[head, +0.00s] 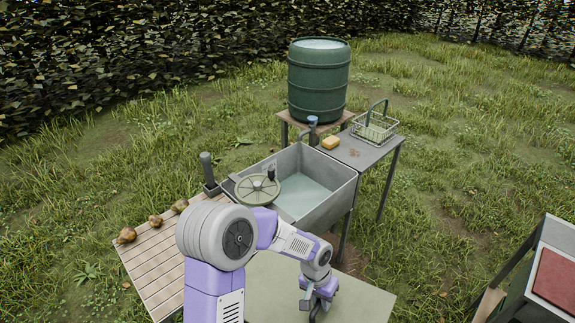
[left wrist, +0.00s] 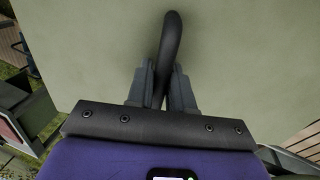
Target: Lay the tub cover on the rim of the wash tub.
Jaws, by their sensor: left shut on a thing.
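The tub cover (head: 265,290) is a flat pale green panel at the bottom of the head view, in front of the wash tub (head: 335,205). The tub is a grey, open-topped basin with pale water inside. My left gripper (head: 314,306) is above the cover. In the left wrist view my left gripper (left wrist: 162,78) is shut on the cover's dark curved handle (left wrist: 171,32), and the green cover (left wrist: 240,60) fills most of the background. Whether the cover is lifted or resting on something is hidden. My right gripper is not in view.
A round green spoked disc (head: 257,189) sits at the tub's left end. A slatted table (head: 160,255) with several brown pears stands left. Behind are a green barrel (head: 318,85) and a side table with a yellow sponge (head: 331,142) and wire basket (head: 375,128). A red-topped box (head: 555,278) stands right.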

